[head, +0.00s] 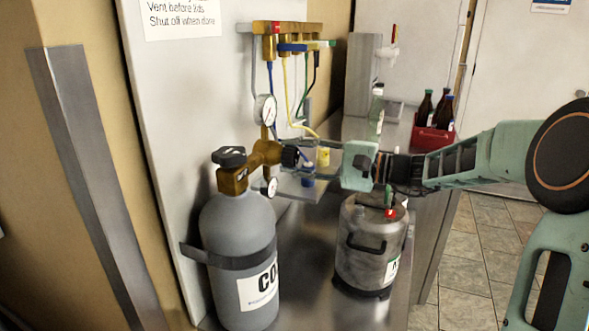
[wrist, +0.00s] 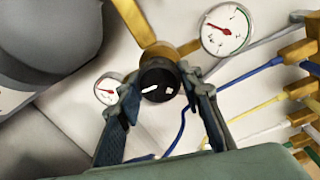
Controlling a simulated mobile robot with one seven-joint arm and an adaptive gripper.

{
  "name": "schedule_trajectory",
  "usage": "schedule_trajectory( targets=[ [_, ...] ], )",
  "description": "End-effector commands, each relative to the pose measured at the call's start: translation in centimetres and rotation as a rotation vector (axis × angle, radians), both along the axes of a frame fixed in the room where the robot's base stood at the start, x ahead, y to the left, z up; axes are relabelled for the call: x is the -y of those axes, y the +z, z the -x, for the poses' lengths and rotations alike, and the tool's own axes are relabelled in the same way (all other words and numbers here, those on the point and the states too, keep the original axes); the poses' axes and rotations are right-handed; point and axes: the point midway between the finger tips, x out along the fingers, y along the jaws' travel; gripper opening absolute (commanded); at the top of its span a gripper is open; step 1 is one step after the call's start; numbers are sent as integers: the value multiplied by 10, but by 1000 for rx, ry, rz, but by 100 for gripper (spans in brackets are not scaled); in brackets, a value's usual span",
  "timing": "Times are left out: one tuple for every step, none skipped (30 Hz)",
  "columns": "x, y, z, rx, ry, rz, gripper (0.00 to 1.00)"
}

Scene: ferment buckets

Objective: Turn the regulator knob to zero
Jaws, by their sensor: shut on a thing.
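The regulator knob (head: 290,156) is black and sits on the right end of the brass regulator (head: 266,152), on top of a grey gas cylinder (head: 225,225). In the wrist view the knob (wrist: 158,72) faces me, with two white marks on its face. My gripper (head: 301,158) reaches in from the right. In the wrist view my gripper (wrist: 161,88) has one finger on each side of the knob and is shut on it. A large gauge (head: 265,110) stands above the regulator and a small gauge (head: 271,187) hangs below. Both have red needles; their readings are too small to tell.
A brass manifold (head: 293,29) with coloured valves and hoses is on the wall panel above. A steel keg (head: 360,268) stands on the counter below my arm. A red crate (head: 432,138) with brown bottles is behind. A strap (head: 225,260) circles the cylinder.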

Motion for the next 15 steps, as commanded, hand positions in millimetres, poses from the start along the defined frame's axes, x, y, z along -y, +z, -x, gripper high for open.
schedule_trajectory(
  targets=[
    [0, -4, 0, 21, 0, 9, 9],
    [0, -4, 0, 33, 0, 13, 9],
    [0, -3, 0, 46, 0, 18, 9],
    [0, -3, 0, 54, 0, 21, 9],
    [0, -3, 0, 63, 1, 25, 9],
    [0, -2, 0, 73, 1, 28, 9],
    [0, -2, 0, 78, 0, 31, 9],
    [0, -2, 0, 83, 0, 32, 9],
    [0, -1, 0, 89, 0, 34, 9],
    [0, -1, 0, 92, 0, 35, 9],
    [0, -1, 0, 94, 1, 36, 9],
    [0, -1, 0, 97, 1, 37, 10],
    [0, -1, 0, 99, 1, 38, 10],
    [0, -1, 0, 100, 1, 38, 10],
    [0, 0, 0, 101, 1, 39, 10]
  ],
)
